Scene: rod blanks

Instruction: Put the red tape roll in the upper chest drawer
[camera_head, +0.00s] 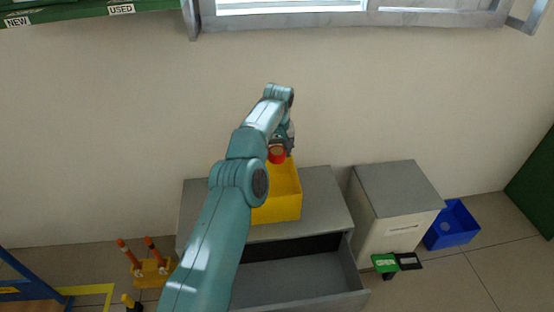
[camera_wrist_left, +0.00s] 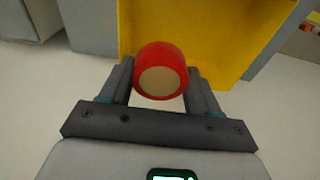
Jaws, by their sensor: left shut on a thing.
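The red tape roll (camera_head: 277,155) is in my left gripper (camera_head: 279,147), above the back of the yellow bin. In the left wrist view the roll (camera_wrist_left: 161,71) shows its red side and tan end, between the two fingers of the gripper (camera_wrist_left: 160,85), which is shut on it. The grey chest (camera_head: 325,187) stands against the wall. Its upper drawer (camera_head: 300,276) is pulled open toward me; the part of it that shows is empty, and my left arm hides its left part. My right gripper is not in view.
The yellow bin (camera_head: 287,206) stands on the chest top, also large in the left wrist view (camera_wrist_left: 205,30). A grey-topped white cabinet (camera_head: 395,190) and a blue bin (camera_head: 452,225) stand to the right. Orange-handled tools in a yellow holder (camera_head: 152,272) are at left.

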